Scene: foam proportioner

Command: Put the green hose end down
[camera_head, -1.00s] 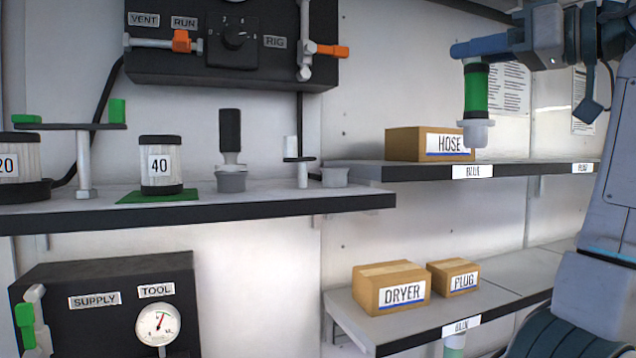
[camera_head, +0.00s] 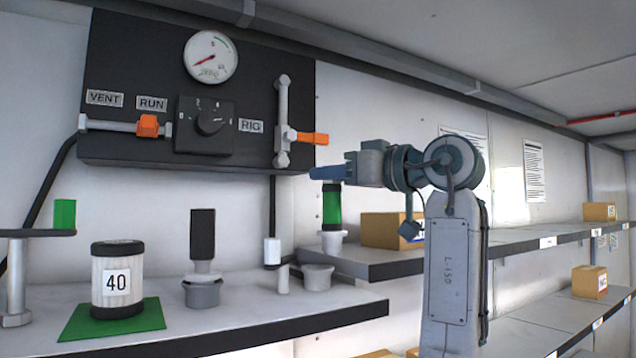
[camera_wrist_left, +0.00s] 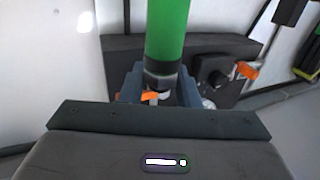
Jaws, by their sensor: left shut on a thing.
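The green hose end (camera_head: 331,206) hangs upright, its pale nozzle pointing down. My left gripper (camera_head: 328,174) is shut on its dark upper end. In the left wrist view the green hose end (camera_wrist_left: 168,30) stands between the blue fingers of my left gripper (camera_wrist_left: 160,88), which close around its black collar. The nozzle appears above the right end of the near shelf (camera_head: 250,325), close to a small grey cup (camera_head: 318,278) in the picture. I cannot tell the gap in depth. My right gripper is not in view.
A control panel (camera_head: 240,80) with an orange-handled valve (camera_head: 310,138) is above. A cardboard box (camera_head: 380,230) stands behind my arm.

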